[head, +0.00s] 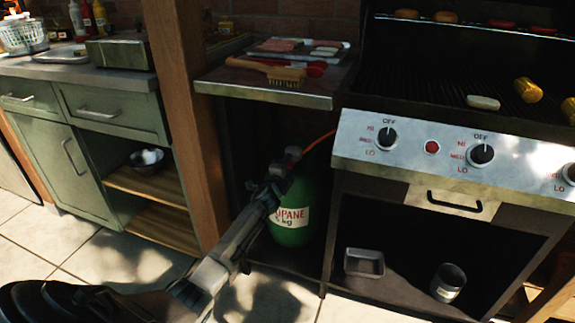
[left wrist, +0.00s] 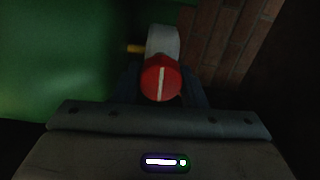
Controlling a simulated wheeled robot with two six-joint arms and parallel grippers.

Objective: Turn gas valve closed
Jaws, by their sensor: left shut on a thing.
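The green propane bottle (head: 291,232) stands under the side shelf, left of the grill; its green side also fills the left of the left wrist view (left wrist: 60,60). The gas valve's red round knob (left wrist: 160,80) bears a white line that stands almost upright in that view. A grey valve body (left wrist: 163,40) with a yellowish fitting is behind it. My left gripper (head: 292,155) reaches the top of the bottle and is shut on the red knob; its dark fingers are hard to make out. My right gripper is in neither view.
An orange hose (head: 319,141) runs from the bottle's top toward the grill (head: 410,150). A wooden post (head: 183,110) stands left of the bottle. The shelf (head: 265,88) with a brush and trays overhangs it. A brick wall (left wrist: 235,45) is behind the valve.

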